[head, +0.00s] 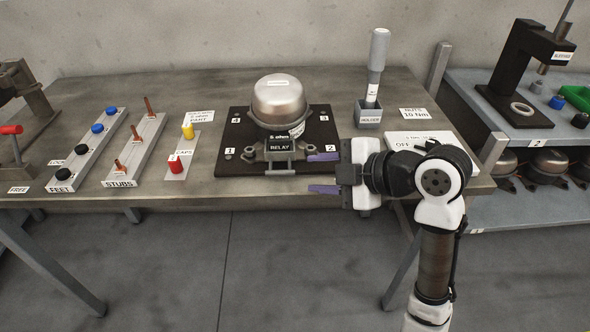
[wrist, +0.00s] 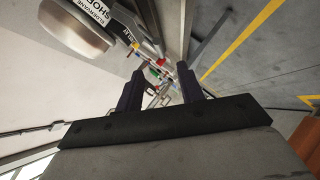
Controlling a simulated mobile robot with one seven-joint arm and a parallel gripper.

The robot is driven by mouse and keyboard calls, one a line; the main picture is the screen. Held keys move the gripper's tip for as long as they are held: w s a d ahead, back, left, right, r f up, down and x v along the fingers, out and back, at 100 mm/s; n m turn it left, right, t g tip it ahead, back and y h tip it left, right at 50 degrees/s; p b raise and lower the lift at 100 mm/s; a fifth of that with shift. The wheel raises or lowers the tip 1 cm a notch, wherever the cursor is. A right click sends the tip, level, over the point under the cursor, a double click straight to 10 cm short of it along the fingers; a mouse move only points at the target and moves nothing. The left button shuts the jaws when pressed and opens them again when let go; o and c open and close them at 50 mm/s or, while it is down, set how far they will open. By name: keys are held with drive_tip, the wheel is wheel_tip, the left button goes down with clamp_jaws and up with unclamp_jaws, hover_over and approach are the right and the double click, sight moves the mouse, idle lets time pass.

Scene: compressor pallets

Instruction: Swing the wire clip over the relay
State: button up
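The relay (head: 284,150) is a dark block with a RELAY label on the front of the silver compressor (head: 279,100). A thin grey wire, apparently the wire clip (head: 292,171), shows low in front of the relay near the plate's front edge; its exact pose is too small to tell. My gripper (head: 323,173) is open, its two purple fingers pointing left, just right of the relay and clip. Nothing shows held between them. In the wrist view the fingers (wrist: 160,88) stand apart, with thin wire-like shapes and small coloured parts beyond them.
The compressor sits on a dark plate (head: 232,165) with numbered corners. A screwdriver stands in a holder (head: 369,117) behind my gripper. A shelf with a press (head: 525,70) is at right.

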sight(283, 172)
drive_tip(key=p+x, duration=0.1)
drive_tip(key=x, duration=0.7)
drive_tip(key=shift+d, duration=0.1)
clamp_jaws()
drive_tip(key=shift+r, duration=0.1)
drive_tip(key=shift+r, duration=0.1)
drive_tip(key=shift+w+r, duration=0.3)
drive_tip(key=shift+r, duration=0.2)
drive_tip(key=shift+r+p, duration=0.1)
drive_tip(key=shift+p, duration=0.2)
